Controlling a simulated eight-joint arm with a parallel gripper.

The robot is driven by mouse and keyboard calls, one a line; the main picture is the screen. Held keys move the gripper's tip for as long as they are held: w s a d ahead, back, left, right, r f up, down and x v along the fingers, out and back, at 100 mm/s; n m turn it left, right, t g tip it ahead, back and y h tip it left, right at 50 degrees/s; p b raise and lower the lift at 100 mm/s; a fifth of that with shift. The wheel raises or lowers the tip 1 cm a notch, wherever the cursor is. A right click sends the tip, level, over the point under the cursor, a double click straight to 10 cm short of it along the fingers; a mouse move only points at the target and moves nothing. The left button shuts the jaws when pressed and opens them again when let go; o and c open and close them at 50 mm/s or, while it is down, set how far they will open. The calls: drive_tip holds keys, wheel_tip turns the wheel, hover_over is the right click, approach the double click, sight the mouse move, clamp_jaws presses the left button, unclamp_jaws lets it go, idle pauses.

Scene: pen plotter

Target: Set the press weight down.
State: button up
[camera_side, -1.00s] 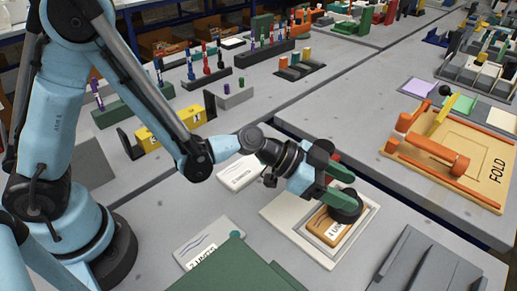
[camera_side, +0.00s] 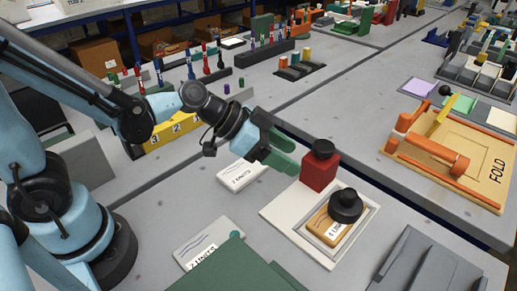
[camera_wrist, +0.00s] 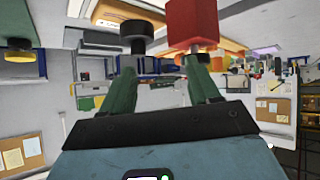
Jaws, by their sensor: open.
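The press weight (camera_side: 345,205), a black round piece with a knob on top, sits upright on a tan wooden block (camera_side: 318,226) with a white label. The block lies in a framed recess of a pale square tray (camera_side: 283,213). My gripper (camera_side: 291,157) is open and empty, behind and to the left of the weight and clear of it. In the wrist view, the open green fingers (camera_wrist: 160,70) point toward a black round piece (camera_wrist: 137,30), which looks like the weight, and a red block.
The red block (camera_side: 319,172) with a black round cap stands at the tray's back corner, close to my fingers; it also shows in the wrist view (camera_wrist: 193,25). Labelled cards (camera_side: 241,175) lie left of the tray. A grey holder (camera_side: 425,262) stands front right.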

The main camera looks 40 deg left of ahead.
drive_tip(key=s+a+r+n+y, duration=0.1)
drive_tip(key=s+a+n+y, duration=0.2)
drive_tip(key=a, duration=0.4)
drive_tip(key=s+a+r+n+y, duration=0.1)
drive_tip(key=s+a+n+y, duration=0.2)
drive_tip(key=a, duration=0.5)
drive_tip(key=shift+s+a+r+n+y, duration=0.15)
drive_tip(key=shift+s+r+n+y, duration=0.2)
drive_tip(key=shift+n+y, duration=0.7)
